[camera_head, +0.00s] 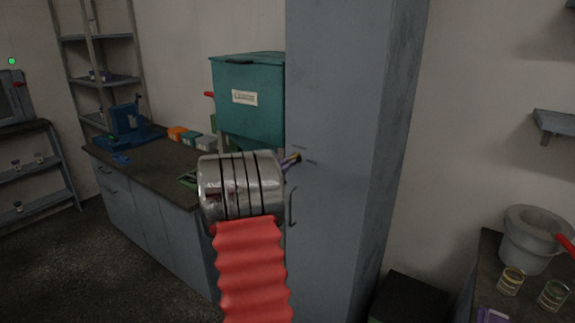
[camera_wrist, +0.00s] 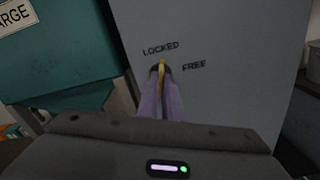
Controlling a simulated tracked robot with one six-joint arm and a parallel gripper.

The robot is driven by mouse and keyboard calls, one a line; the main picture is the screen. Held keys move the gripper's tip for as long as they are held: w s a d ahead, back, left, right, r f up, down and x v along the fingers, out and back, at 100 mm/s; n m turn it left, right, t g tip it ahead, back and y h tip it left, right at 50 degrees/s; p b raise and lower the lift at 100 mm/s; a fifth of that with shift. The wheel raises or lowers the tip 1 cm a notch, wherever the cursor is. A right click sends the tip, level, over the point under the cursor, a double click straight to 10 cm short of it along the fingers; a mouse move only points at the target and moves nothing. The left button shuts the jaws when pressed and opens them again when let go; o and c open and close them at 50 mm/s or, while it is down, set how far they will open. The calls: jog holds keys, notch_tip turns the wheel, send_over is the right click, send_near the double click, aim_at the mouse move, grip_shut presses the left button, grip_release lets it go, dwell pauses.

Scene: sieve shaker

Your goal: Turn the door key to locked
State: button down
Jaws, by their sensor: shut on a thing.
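The door key (camera_wrist: 162,68) is a narrow yellow piece on the grey cabinet door (camera_wrist: 225,100), seen in the wrist view. It stands close to upright there, with its top just under the word LOCKED (camera_wrist: 161,48). The word FREE (camera_wrist: 194,66) is to its right. My gripper (camera_wrist: 162,88) has purple fingers shut on the key, one on each side. The fingers hide the key's lower part. In the head view my gripper (camera_head: 291,160) reaches the tall cabinet (camera_head: 335,80) just above its door handle (camera_head: 292,207).
A teal cabinet (camera_head: 250,105) with a label is left of the tall cabinet. A dark worktop (camera_head: 150,160) with a blue device (camera_head: 131,124) and small boxes runs along the left. A grey pot (camera_head: 530,240) and two tins stand at the right.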

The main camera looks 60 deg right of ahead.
jog(key=shift+f+n, duration=0.2)
jog(key=shift+n, duration=2)
jog(key=c, duration=1.9)
grip_release()
jog(key=shift+r, duration=0.15)
jog(key=shift+c, duration=0.2)
jog(key=shift+a, duration=0.1)
jog(key=w+a, duration=0.2)
jog(key=a, duration=1.1)
jog(key=shift+a, duration=0.25)
jog(key=shift+w, duration=0.1)
